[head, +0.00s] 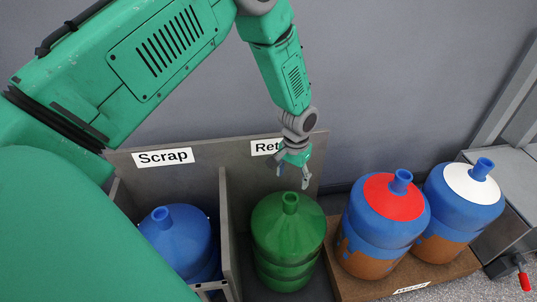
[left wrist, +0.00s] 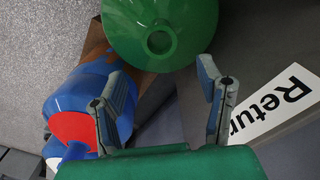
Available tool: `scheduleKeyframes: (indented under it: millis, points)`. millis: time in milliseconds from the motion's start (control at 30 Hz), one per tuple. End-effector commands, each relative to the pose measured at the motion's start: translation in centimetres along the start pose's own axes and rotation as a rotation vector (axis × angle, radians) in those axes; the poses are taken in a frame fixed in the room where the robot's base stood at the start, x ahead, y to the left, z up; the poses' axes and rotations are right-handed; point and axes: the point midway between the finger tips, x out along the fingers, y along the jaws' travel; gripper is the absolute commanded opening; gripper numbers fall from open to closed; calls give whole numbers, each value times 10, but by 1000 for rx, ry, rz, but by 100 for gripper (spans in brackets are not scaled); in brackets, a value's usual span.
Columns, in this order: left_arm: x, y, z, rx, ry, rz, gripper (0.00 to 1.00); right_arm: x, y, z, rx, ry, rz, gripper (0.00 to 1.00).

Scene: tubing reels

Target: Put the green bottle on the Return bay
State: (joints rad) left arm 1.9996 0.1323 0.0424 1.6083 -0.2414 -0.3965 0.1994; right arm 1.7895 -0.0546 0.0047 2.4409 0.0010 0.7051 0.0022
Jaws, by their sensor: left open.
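The green bottle (head: 288,232) stands upright in the bay whose sign begins "Ret" in the head view; the sign (left wrist: 278,100) reads "Return" in the left wrist view. The bottle also shows at the top of the left wrist view (left wrist: 180,25). My left gripper (head: 293,180) is open and empty, just above and behind the bottle's neck, apart from it. Its two fingers (left wrist: 165,100) show spread in the left wrist view with nothing between them. My right gripper is in neither view.
A blue bottle (head: 180,240) stands in the Scrap bay (head: 165,157), left of a divider (head: 228,235). Right of the Return bay, a blue bottle with a red top (head: 385,225) and one with a white top (head: 460,210) stand on a brown board (head: 440,277). A grey wall stands behind.

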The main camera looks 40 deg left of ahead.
Motion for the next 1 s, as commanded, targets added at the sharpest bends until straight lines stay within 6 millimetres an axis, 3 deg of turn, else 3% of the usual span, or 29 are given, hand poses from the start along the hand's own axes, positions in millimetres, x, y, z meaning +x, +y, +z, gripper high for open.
scheduleKeyframes:
  millis: [67,167,267,400,500,600,767,1000]
  points:
    - [1,0,2,1,-2,0,61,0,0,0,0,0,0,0]
    - [15,7,22,14,-8,11,61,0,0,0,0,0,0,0]
    - [45,21,72,39,-12,33,61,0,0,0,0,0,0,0]
    - [76,32,171,73,-2,50,61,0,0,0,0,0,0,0]
    - [79,30,233,92,14,38,61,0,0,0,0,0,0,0]
    - [72,24,279,111,28,18,61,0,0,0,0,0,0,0]
    - [61,18,309,130,48,-4,61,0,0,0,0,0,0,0]
    - [60,17,311,132,53,-6,61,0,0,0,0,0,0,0]
